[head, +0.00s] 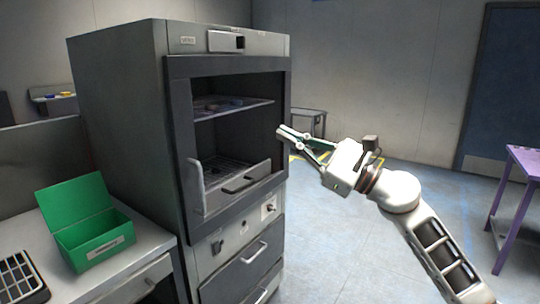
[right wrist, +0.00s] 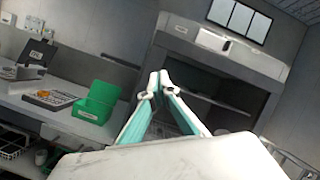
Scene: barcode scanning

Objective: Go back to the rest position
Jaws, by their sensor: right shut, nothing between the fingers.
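My right gripper (head: 281,134) is in front of the right edge of the tall grey cabinet (head: 118,110) in the head view, with its arm coming in from the lower right. Its fingers are shut and hold nothing. In the right wrist view the fingertips (right wrist: 160,80) meet in front of the cabinet's opening (right wrist: 205,95). I cannot tell how far the fingers are from the cabinet. My left gripper is not in view.
A green open box (head: 90,225) stands on the counter (head: 150,250) at left, beside a black rack (head: 20,278). The cabinet holds a shelf (head: 232,104) with small items. A purple table (head: 525,160) stands at far right. The floor (head: 350,250) between is clear.

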